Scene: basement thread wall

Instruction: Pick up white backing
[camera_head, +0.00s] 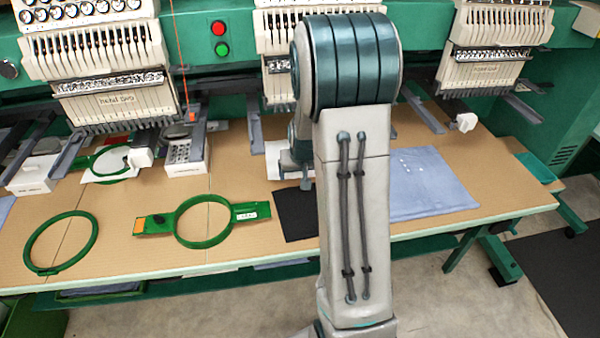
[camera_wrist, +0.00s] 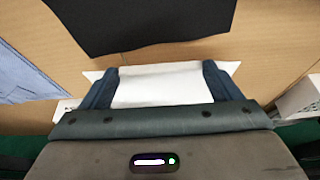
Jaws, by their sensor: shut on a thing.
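The white backing (camera_wrist: 155,86) lies between the two dark blue fingers of my gripper (camera_wrist: 160,80) in the wrist view, with its corners sticking out past both fingers. The gripper is shut on it, just over the tan table. In the head view a white piece of the backing (camera_head: 279,160) shows beside my gripper (camera_head: 299,168). My arm hides most of the gripper and the backing there.
A black sheet (camera_head: 294,214) lies just in front of the gripper. Folded blue cloth (camera_head: 428,183) lies to the right. Green hoops (camera_head: 203,222) lie to the left on the tan table (camera_head: 150,190). Embroidery machine heads (camera_head: 105,70) hang over the back.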

